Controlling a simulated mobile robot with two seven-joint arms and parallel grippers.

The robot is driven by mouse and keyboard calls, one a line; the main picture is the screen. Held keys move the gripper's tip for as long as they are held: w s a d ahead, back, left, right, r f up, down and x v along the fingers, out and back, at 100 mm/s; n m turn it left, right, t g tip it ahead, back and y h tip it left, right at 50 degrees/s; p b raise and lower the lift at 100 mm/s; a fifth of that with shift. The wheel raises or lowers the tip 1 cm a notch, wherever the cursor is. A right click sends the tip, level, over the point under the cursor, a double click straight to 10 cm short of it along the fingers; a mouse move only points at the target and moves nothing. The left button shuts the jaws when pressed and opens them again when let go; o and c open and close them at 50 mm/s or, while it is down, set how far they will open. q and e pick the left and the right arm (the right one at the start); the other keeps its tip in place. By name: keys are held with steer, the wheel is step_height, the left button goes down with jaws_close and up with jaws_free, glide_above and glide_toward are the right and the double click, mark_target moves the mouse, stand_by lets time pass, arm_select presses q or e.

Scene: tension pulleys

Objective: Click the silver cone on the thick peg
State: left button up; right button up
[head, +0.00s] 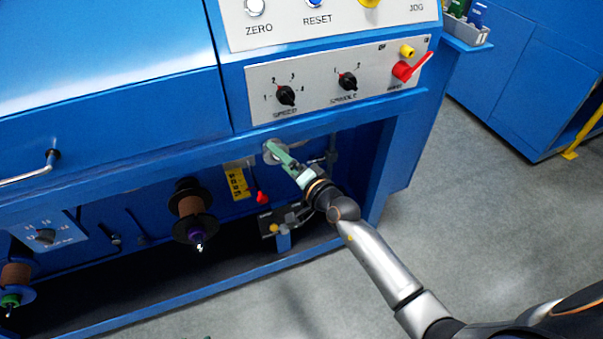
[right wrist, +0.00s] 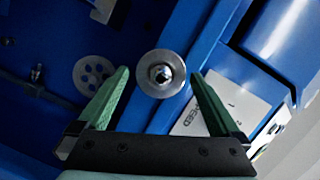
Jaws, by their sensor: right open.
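A round silver piece (right wrist: 150,84) with a shiny domed centre sits between the two fingers in the right wrist view, seen end-on. I cannot tell from this angle whether it is the silver cone or a disc, and no peg shows clearly behind it. In the head view a silver disc (head: 269,151) under the front rail is partly covered by my right gripper (head: 272,147). That gripper also shows in the right wrist view (right wrist: 160,72). Its green fingers are open and spread on either side of the silver piece. My left gripper is not recognisable in view.
A grey disc with holes (right wrist: 93,76) is left of the fingers. A spool with a purple cone (head: 197,236) and one with a green cone (head: 11,300) hang lower left. The control panel (head: 318,83) is above. A grey tray (head: 468,31) is upper right.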

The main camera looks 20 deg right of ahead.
arm_select(q)
steer(key=shift+s+a+r+p, duration=0.2)
steer(key=shift+a+r+p, duration=0.1)
steer(key=shift+a+p, duration=0.3)
arm_select(e)
steer(key=v, duration=1.1)
arm_select(q)
steer(key=shift+d, duration=0.15)
arm_select(e)
steer(key=shift+r, duration=0.15)
